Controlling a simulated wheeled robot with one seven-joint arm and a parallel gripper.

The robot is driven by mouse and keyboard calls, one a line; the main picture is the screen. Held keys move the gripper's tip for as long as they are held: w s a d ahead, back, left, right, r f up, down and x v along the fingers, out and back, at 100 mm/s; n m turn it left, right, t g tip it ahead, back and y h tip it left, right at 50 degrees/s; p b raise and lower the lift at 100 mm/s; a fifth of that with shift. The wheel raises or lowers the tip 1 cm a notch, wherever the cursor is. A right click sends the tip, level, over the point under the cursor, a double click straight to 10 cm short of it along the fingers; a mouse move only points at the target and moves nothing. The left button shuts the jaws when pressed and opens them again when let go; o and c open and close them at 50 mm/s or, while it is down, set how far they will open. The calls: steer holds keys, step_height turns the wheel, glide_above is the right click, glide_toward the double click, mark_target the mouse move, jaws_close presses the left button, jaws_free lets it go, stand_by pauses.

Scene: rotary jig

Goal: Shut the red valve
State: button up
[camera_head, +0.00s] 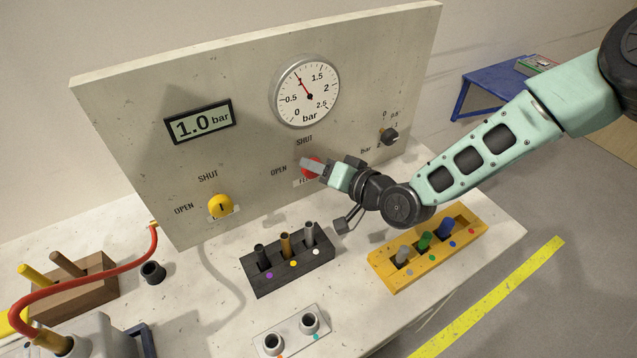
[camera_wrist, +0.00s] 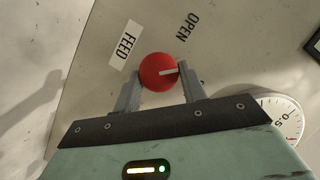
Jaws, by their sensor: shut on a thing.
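The red valve (camera_head: 311,163) is a round knob on the upright panel, with OPEN to its left and SHUT above it. My gripper (camera_head: 313,170) reaches it from the right and partly covers it. In the wrist view, my gripper (camera_wrist: 156,84) has one finger on each side of the red knob (camera_wrist: 155,72) and is shut on it. The knob's white mark points right in that view, between the OPEN label (camera_wrist: 187,27) and the side where SHUT lies, which is hidden there. The FEED plate (camera_wrist: 123,45) is at upper left.
A yellow valve (camera_head: 220,206) and black knob (camera_head: 389,136) flank the red one. A black rack (camera_head: 290,274) and yellow rack (camera_head: 430,262) with pegs stand in front on the table.

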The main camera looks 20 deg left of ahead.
steer(key=m+y+b, duration=0.1)
steer(key=m+b, duration=0.1)
steer(key=b, duration=0.1)
steer(key=m+y+b, duration=0.1)
steer(key=m+b, duration=0.1)
steer(key=b, duration=0.2)
steer(key=f+m+y+b, duration=0.1)
steer(key=m+b, duration=0.2)
steer(key=shift+w+d+g+b, duration=0.1)
steer(key=shift+d+g+b, duration=0.05)
steer(key=shift+g+b, duration=0.2)
steer(key=shift+r, duration=0.1)
steer(key=o, duration=1)
steer(key=shift+c, duration=0.2)
steer(key=shift+d, duration=0.1)
steer(key=b+v, duration=0.1)
steer(key=v, duration=0.6)
steer(key=shift+b, duration=0.35)
